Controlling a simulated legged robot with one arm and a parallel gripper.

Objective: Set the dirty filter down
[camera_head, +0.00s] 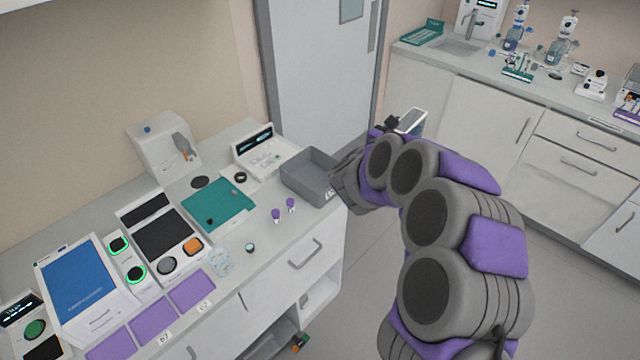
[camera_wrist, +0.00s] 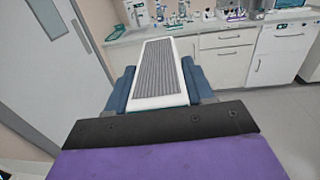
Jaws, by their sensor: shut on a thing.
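The dirty filter (camera_wrist: 159,75) is a flat panel with a white frame and grey pleats. In the wrist view it stands out from between the blue jaws of my gripper (camera_wrist: 160,90), which is shut on it. In the head view a small part of the filter (camera_head: 410,120) shows beyond the end of my arm, in the air to the right of the left bench. My arm hides most of the gripper there. A grey open bin (camera_head: 308,178) stands on the left bench's right end, just left of my forearm.
The left bench (camera_head: 262,228) holds a teal mat (camera_head: 218,207), purple pads (camera_head: 192,291), two small purple-capped items and several devices. A door (camera_head: 318,75) is behind. A second counter (camera_head: 450,62) with a sink and glassware runs along the right. Open floor lies between.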

